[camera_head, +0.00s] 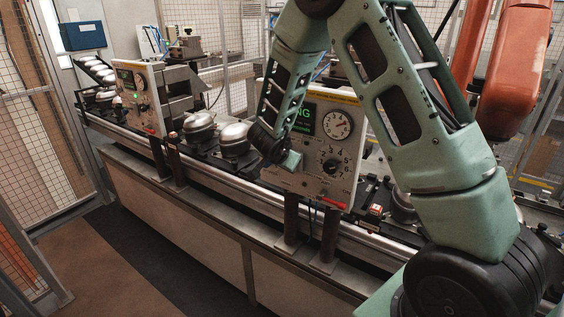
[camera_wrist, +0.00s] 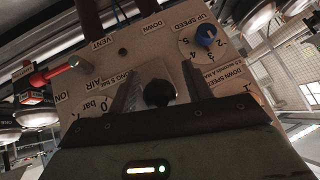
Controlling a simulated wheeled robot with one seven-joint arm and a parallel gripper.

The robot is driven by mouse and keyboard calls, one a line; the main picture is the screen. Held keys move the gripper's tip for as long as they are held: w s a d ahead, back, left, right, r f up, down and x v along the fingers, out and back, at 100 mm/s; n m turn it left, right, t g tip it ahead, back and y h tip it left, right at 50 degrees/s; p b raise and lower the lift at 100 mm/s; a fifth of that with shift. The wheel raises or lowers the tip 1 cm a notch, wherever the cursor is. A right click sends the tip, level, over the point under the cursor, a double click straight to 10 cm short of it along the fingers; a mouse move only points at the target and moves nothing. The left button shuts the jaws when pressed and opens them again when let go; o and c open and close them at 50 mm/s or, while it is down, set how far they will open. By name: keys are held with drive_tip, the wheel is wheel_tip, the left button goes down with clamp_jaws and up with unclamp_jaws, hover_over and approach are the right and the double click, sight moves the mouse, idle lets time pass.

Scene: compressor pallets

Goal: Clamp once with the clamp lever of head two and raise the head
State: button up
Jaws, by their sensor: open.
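The panel of one head (camera_head: 348,110) faces me at the middle, with a green display, a round gauge (camera_head: 337,124) and a dial (camera_head: 331,165). My gripper (camera_head: 284,160) is at the panel's lower left and hides part of it. In the wrist view my gripper (camera_wrist: 157,88) is open, its two fingers on either side of a black knob (camera_wrist: 158,93) on the panel. I cannot tell whether they touch it. A red lever (camera_wrist: 52,74) sticks out at the left of the panel near the words AIR and ON. I cannot tell which control is the clamp lever.
A blue knob (camera_wrist: 206,36) sits on the UP SPEED dial. Another head panel (camera_head: 139,92) stands farther left along the conveyor (camera_head: 225,180). Rounded metal compressors (camera_head: 234,137) sit between the heads. Dark posts (camera_head: 291,218) stand before the rail. An orange robot arm (camera_head: 510,60) is at the right.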

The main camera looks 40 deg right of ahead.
drive_tip(key=v, duration=1.7)
drive_tip(key=shift+a, duration=0.15)
drive_tip(key=shift+r, duration=0.1)
drive_tip(key=a+f+n+t+y+b, duration=0.2)
drive_tip(key=a+n+y+b, duration=0.15)
drive_tip(key=a, duration=0.45)
drive_tip(key=a+f+n+t+y+b, duration=0.15)
drive_tip(key=a+n+y, duration=0.3)
drive_tip(key=a, duration=0.45)
drive_tip(key=s+a+f+n+g+y+b, duration=0.3)
drive_tip(key=s+a+f+n, duration=0.15)
drive_tip(key=s+a, duration=0.35)
drive_tip(key=s+d+f+n+g+h+b, duration=0.2)
drive_tip(key=s+f+n+g, duration=0.1)
drive_tip(key=s, duration=0.6)
drive_tip(key=s+d+f+n+g+h+b, duration=0.1)
drive_tip(key=s+d+f+n+g+b, duration=0.1)
drive_tip(key=s+f+n, duration=0.4)
drive_tip(key=s+g+b, duration=0.1)
drive_tip(key=s, duration=0.3)
drive_tip(key=shift+h, duration=0.4)
drive_tip(key=shift+d, duration=0.1)
